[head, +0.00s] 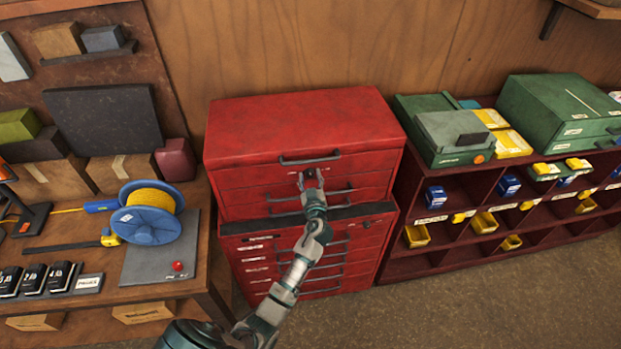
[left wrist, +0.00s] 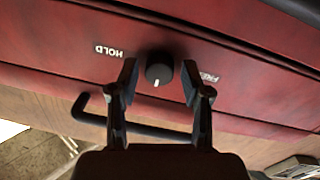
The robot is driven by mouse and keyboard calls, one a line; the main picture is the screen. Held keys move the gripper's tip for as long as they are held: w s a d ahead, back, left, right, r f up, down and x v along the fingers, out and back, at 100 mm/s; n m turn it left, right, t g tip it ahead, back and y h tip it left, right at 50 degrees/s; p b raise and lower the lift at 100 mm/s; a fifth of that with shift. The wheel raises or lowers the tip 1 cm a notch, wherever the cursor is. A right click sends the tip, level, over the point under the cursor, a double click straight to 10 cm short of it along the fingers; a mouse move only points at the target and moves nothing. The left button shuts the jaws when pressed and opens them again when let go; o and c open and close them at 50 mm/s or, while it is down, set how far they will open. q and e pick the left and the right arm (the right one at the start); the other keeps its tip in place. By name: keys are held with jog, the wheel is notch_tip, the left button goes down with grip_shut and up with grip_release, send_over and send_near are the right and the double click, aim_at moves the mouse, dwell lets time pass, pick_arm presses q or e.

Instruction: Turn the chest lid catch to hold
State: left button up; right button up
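The red tool chest (head: 303,130) stands against the wood wall with its lid down. The catch, a round black knob (left wrist: 160,70) with a white mark, sits on the red front in the left wrist view. Its mark points down in that picture. The word HOLD (left wrist: 109,51) is left of it; a label reading FREE (left wrist: 207,76), partly hidden by a finger, is right. My left gripper (head: 311,181) is at the chest's upper front. In the left wrist view its open fingers (left wrist: 160,80) straddle the knob with a gap on each side. The knob is hidden in the head view.
A dark bar handle (head: 310,158) juts from the chest front near the gripper; it also passes behind the fingers in the left wrist view (left wrist: 155,131). A bench with a blue reel (head: 150,222) is left. A dark red bin shelf (head: 395,222) is right.

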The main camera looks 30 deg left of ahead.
pick_arm(q)
grip_shut()
